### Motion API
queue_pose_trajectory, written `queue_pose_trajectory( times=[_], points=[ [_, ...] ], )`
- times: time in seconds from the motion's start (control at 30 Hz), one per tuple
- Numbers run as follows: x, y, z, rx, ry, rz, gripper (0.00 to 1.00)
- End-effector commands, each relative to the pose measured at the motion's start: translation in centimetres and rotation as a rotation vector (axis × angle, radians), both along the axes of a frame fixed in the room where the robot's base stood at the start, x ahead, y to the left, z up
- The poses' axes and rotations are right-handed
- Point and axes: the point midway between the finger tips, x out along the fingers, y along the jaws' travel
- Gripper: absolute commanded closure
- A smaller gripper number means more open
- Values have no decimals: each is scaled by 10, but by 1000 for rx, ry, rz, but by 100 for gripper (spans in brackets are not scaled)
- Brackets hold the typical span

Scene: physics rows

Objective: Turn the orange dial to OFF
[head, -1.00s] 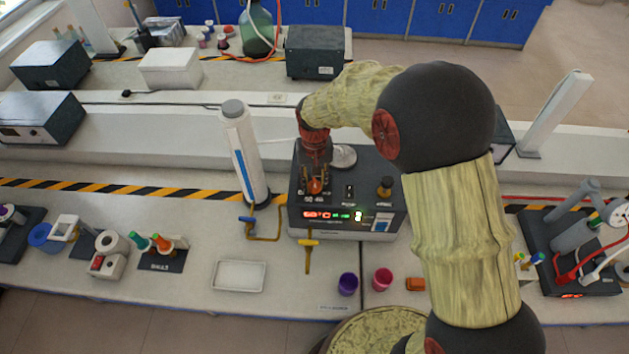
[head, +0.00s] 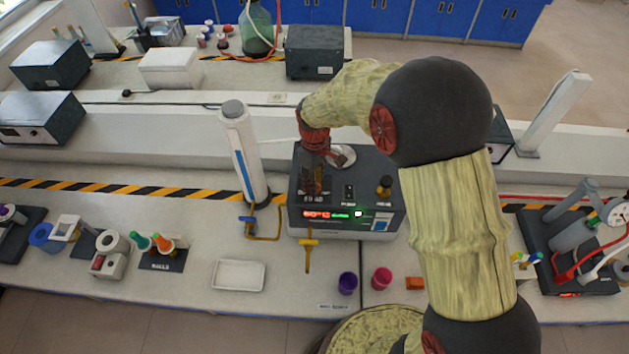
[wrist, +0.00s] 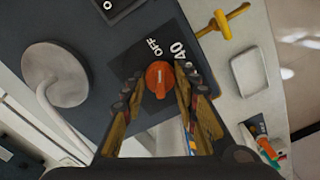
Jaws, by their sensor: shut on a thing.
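The orange dial (wrist: 158,79) sits on the dark top of the hot plate unit (head: 372,172). My gripper (wrist: 160,84) is shut on the dial from above. In the head view my gripper (head: 315,188) stands over the front left of the unit and hides the dial.
A black knob (head: 384,186) and a small switch (head: 349,191) are right of my gripper. A white column (head: 243,150) stands close on the left. A yellow valve handle (head: 308,243) is in front. Purple (head: 347,283) and pink (head: 382,278) cups stand near the front edge.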

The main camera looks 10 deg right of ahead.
Motion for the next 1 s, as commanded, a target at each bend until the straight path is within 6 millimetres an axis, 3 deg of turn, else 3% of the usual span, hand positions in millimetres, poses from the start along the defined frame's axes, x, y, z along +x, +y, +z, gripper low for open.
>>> queue_pose_trajectory(
  times=[0.33,0.87,0.9,1.0],
  points=[
    [1,0,1,1,-2,130,96],
    [1,0,1,1,-2,151,96],
    [1,0,1,1,-2,151,68],
    [1,0,1,0,-1,151,62]
  ],
)
